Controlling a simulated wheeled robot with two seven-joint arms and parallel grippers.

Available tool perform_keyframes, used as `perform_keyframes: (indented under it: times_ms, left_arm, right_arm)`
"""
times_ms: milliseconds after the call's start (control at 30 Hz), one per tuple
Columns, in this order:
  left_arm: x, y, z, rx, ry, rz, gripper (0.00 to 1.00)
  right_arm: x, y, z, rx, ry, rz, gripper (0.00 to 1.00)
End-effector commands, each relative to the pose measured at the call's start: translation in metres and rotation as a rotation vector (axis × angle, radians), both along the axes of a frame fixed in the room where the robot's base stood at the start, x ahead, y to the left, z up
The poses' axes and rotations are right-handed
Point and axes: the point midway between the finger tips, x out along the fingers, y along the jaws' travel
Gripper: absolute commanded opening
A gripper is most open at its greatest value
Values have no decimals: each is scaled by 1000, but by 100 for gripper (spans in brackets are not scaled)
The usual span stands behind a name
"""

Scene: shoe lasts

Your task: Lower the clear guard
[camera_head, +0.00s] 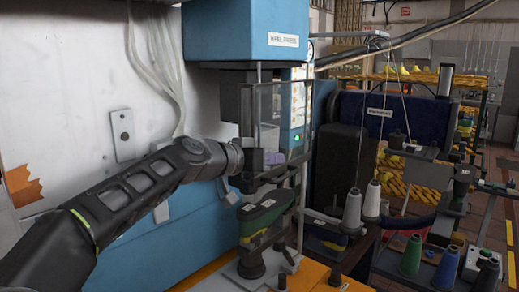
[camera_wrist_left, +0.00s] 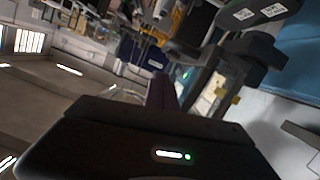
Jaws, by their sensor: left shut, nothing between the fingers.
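The clear guard (camera_head: 265,100) is a transparent panel with dark edges. It hangs below the blue press head (camera_head: 235,30) in the head view, and a green and dark shoe last (camera_head: 265,214) stands on a post beneath it. My left gripper (camera_head: 274,158) is at the guard's lower part, with its fingers shut and nothing between them. I cannot tell whether it touches the guard. In the left wrist view the shut fingers (camera_wrist_left: 164,92) show dark purple, beside a dark machine part (camera_wrist_left: 255,50). My right gripper is not in view.
Thread cones (camera_head: 352,208) and a dark sewing machine (camera_head: 408,115) stand to the right. Shelves with yellow lasts (camera_head: 405,78) are behind. A white panel (camera_head: 85,100) and the press's blue body lie along the left. The floor (camera_head: 497,215) shows at the far right.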

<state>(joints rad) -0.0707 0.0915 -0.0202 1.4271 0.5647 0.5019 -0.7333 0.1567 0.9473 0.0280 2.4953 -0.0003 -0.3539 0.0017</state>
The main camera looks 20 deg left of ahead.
Motion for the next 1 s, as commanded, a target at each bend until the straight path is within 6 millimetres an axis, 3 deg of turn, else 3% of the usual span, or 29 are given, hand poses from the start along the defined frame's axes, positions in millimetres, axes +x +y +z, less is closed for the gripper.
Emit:
perform_keyframes:
  times_ms: [33,200,733,867,1000]
  left_arm:
    - [-2,0,-11,-1,2,2,0]
    - [-3,-3,-27,0,1,2,0]
    - [-4,-4,-33,1,-1,3,0]
    - [-4,-4,-44,0,-1,2,0]
    - [-4,-4,-66,1,1,2,0]
  right_arm:
    - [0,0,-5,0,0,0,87]
    - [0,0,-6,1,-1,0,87]
    - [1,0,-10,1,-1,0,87]
    - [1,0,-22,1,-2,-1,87]
    - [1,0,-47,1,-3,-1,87]
